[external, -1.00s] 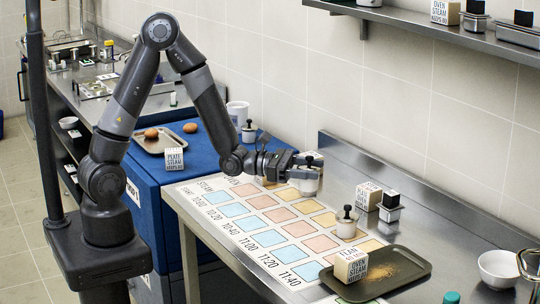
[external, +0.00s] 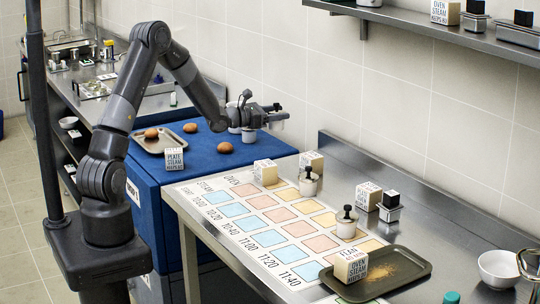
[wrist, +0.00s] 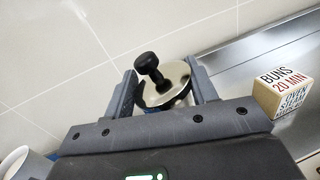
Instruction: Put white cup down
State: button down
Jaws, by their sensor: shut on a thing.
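My gripper (external: 272,107) is shut on a white cup (external: 279,122) and holds it in the air at the wall side of the blue cabinet top. In the wrist view, the cup's shiny lid with a black knob (wrist: 152,68) sits between the two fingers (wrist: 160,92). The cup's body is mostly hidden there by the gripper.
Lettered cubes (external: 265,173) (external: 311,161) stand by the chart's far edge. A dark tray (external: 405,270) lies at the front. Several chart squares are bare.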

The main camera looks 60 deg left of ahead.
jog(key=s+a+f+n+y, duration=0.1)
jog(key=s+a+n+y, duration=0.1)
jog(key=a, duration=1)
jog(key=s+a+n+y, duration=0.1)
jog(key=s+a+y, duration=0.2)
jog(key=a, duration=0.8)
jog(key=shift+s+a+f, duration=0.2)
jog(key=shift+a+f, duration=1.65)
jog(key=shift+a, duration=0.15)
jog(key=shift+s+a+f, duration=0.25)
jog(key=shift+a+f, duration=1.55)
jog(key=shift+a, duration=0.25)
jog(key=shift+s+a+f, duration=0.2)
jog(key=shift+a+f, duration=1.65)
jog(key=shift+a, duration=0.15)
jog(key=shift+f, duration=0.1)
jog(key=c, duration=0.6)
grip_release()
